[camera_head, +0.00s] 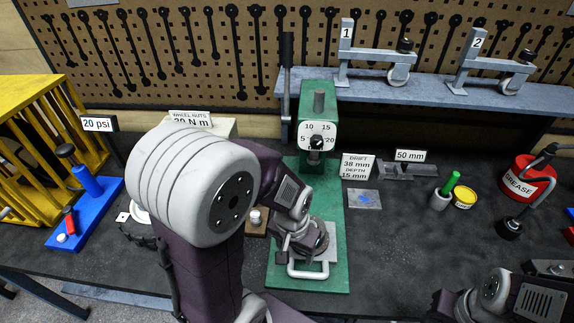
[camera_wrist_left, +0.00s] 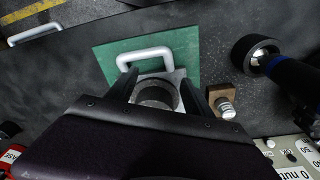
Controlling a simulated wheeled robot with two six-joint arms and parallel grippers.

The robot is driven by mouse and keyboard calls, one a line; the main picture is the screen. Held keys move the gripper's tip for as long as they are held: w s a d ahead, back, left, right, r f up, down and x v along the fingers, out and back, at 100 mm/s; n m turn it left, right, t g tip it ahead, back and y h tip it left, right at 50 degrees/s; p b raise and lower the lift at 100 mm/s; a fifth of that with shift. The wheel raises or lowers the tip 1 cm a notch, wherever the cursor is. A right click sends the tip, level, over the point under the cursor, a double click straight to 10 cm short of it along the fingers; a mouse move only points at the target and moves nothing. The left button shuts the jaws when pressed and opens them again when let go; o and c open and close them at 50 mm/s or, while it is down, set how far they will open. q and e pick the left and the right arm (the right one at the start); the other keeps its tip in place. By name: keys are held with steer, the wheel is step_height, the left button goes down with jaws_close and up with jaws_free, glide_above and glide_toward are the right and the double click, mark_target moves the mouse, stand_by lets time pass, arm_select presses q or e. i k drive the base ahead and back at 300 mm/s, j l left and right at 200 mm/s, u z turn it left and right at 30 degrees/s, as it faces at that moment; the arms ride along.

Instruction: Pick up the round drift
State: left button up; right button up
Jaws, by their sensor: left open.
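My left gripper (camera_head: 306,243) hangs over the green base of the press (camera_head: 280,262), near the plate with the white loop handle (camera_head: 309,272). In the left wrist view its open fingers (camera_wrist_left: 162,88) stand either side of a dark round ring-like part (camera_wrist_left: 157,96) on that plate. I cannot tell whether they touch it. A small stepped silver cylinder (camera_head: 255,215) sits on a wooden block beside the base; it also shows in the left wrist view (camera_wrist_left: 226,108). I cannot tell which round part is the drift.
The press column (camera_head: 317,125) with a dial stands behind the gripper. A drift label (camera_head: 358,167) is to its right. A blue stand (camera_head: 87,205) is at left.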

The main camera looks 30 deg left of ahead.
mark_target(256, 219)
steer(key=u, duration=1.5)
